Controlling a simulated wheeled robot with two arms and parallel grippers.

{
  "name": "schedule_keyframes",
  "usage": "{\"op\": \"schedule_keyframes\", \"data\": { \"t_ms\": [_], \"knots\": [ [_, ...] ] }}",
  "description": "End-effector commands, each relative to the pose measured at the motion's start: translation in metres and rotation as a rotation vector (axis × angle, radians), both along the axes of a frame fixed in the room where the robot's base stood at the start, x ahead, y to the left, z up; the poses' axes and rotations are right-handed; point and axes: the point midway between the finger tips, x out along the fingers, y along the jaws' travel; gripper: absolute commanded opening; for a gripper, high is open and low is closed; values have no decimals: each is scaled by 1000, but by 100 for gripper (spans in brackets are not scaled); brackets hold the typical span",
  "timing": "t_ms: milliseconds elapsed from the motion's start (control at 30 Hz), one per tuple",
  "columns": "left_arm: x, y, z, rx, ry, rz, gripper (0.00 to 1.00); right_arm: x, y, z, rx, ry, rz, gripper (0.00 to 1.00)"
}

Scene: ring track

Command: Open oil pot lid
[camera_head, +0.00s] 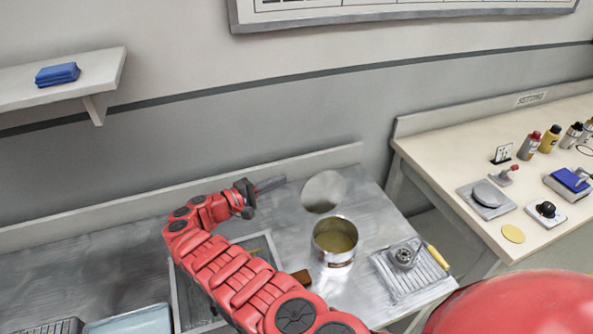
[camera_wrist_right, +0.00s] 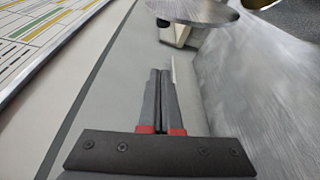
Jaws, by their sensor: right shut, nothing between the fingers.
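The oil pot (camera_head: 335,258) is a round metal pot on the grey metal table, with yellowish oil showing inside; its top is uncovered. The lid (camera_head: 323,192) is a round grey metal disc just behind the pot, off its mouth. It also shows at the top of the right wrist view (camera_wrist_right: 195,10), with a dark knob at its left edge. I cannot tell what holds it there. My right gripper (camera_head: 283,181) is left of the lid, near the back wall, apart from it. Its fingers (camera_wrist_right: 160,74) are together and empty. My left gripper is not in view.
A grey ribbed tray (camera_head: 415,283) with a round metal part and yellow handle is right of the pot. A sunken frame lies under my right arm. A beige bench (camera_head: 440,165) with tools stands to the right. A low backboard (camera_head: 120,212) runs behind the table.

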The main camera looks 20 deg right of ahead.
Motion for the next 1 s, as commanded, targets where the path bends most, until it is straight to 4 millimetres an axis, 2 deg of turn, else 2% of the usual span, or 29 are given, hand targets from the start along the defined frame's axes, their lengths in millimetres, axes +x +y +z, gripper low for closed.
{"op": "schedule_keyframes", "data": {
  "t_ms": [33, 167, 267, 433, 667, 700, 733, 1000],
  "knots": [
    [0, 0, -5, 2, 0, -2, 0, 0, 0, -3, -2, -1, -2, 0],
    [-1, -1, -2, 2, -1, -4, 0, 0, -6, -2, -5, -1, -6, 0],
    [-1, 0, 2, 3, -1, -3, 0, 2, -19, -1, -6, -1, -9, 0],
    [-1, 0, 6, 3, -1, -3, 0, 9, -53, -4, -5, 2, -8, 0],
    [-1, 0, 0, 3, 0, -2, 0, 20, -103, -9, -4, -1, -9, 0],
    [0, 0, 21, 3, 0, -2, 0, 15, -96, 2, -4, 3, -2, 0],
    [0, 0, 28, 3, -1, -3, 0, 11, -95, 2, -5, 5, -2, 0],
    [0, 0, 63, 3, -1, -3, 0, -11, -93, 5, -5, 1, -3, 0]
  ]
}}
